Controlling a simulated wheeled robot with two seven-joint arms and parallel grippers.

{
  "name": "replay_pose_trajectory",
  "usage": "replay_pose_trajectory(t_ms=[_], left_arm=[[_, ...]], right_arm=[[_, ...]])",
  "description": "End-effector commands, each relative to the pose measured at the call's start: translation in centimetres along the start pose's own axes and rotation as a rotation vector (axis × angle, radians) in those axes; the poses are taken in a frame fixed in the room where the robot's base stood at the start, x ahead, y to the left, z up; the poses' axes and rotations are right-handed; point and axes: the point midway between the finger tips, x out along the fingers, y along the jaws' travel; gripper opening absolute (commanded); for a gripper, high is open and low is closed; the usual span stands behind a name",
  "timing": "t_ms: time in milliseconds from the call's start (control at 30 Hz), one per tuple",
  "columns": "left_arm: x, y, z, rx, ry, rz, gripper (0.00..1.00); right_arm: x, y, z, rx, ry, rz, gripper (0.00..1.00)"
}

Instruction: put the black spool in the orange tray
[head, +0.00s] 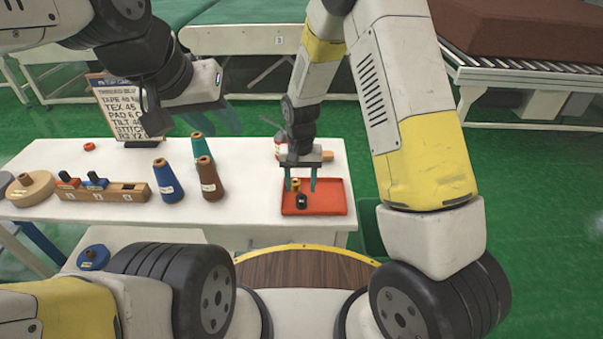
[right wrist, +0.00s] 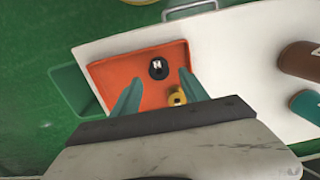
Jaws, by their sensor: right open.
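The orange tray (head: 334,200) lies on the white table, and it also shows in the right wrist view (right wrist: 120,75). The black spool (head: 302,201) stands inside the tray, towards its near side; in the right wrist view it (right wrist: 158,69) sits just beyond the fingertips, apart from them. A small yellow spool (head: 295,184) is also in the tray and shows between the fingers in the right wrist view (right wrist: 177,98). My right gripper (head: 301,187) is open and empty above the tray. My left gripper (head: 212,118) is up over the table's back; its finger gap is unclear.
Blue (head: 168,182) and teal (head: 208,180) cones stand left of the tray. The table (head: 245,200) is bare between cones and tray.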

Motion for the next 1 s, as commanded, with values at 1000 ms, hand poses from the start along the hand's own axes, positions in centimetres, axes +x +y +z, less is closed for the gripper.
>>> replay_pose_trajectory(t_ms=[1000], left_arm=[[0.0, 0.0, 0.0, 0.000, 0.000, 0.000, 0.36]], right_arm=[[-25.9, 10.1, 8.0, -0.008, 0.278, -0.190, 0.52]])
